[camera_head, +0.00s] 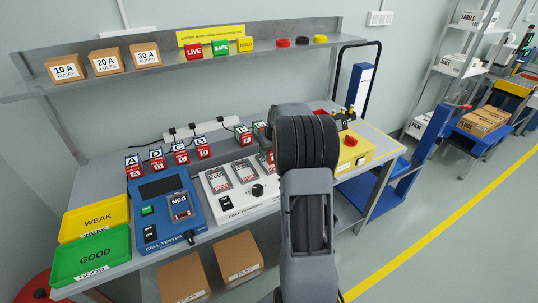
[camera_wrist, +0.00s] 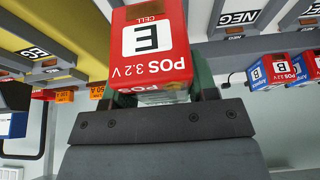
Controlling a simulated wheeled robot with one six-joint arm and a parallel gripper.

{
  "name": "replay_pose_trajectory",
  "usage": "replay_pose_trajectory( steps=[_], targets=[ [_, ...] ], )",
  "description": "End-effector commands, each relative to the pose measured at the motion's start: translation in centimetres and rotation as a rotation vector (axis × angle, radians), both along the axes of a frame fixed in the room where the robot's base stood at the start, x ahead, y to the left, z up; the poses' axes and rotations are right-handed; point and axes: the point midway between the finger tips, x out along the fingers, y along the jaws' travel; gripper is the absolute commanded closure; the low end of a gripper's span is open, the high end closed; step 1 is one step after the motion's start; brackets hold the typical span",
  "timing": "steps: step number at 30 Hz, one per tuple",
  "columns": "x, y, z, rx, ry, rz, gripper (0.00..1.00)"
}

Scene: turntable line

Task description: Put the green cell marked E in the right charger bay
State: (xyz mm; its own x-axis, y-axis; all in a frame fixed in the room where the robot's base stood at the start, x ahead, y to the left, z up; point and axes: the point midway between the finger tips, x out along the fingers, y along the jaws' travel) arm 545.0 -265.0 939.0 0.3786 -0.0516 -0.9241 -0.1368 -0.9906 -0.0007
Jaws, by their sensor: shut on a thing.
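In the wrist view my gripper (camera_wrist: 155,95) is shut on the cell marked E (camera_wrist: 147,40). It appears upside down there, with a red and white face reading POS 3.2 V; dark green shows at its sides, and I cannot tell whether that is cell or finger. The cell is in the air, apart from the charger. The white charger (camera_head: 235,205) stands on the bench in the head view, with NEG and POS marked bays (camera_head: 245,173). My arm hides its right part, my gripper and the held cell. Bay markings also show in the wrist view (camera_wrist: 238,18).
The blue cell tester (camera_head: 165,215) is left of the charger, with yellow WEAK (camera_head: 92,219) and green GOOD (camera_head: 95,256) trays further left. Several marked cells (camera_head: 180,153) stand behind. A shelf (camera_head: 200,68) overhangs the bench.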

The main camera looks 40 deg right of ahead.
Motion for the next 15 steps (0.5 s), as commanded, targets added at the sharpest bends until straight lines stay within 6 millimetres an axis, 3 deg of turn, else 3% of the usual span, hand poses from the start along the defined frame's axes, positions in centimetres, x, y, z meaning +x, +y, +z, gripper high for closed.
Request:
replay_pose_trajectory(
  steps=[8,15],
  targets=[
    [0.8,-0.2,-0.7,-0.002,-0.003,0.001,0.9],
    [1.0,-0.3,-3.5,-0.002,-0.001,0.001,0.9]
  ],
)
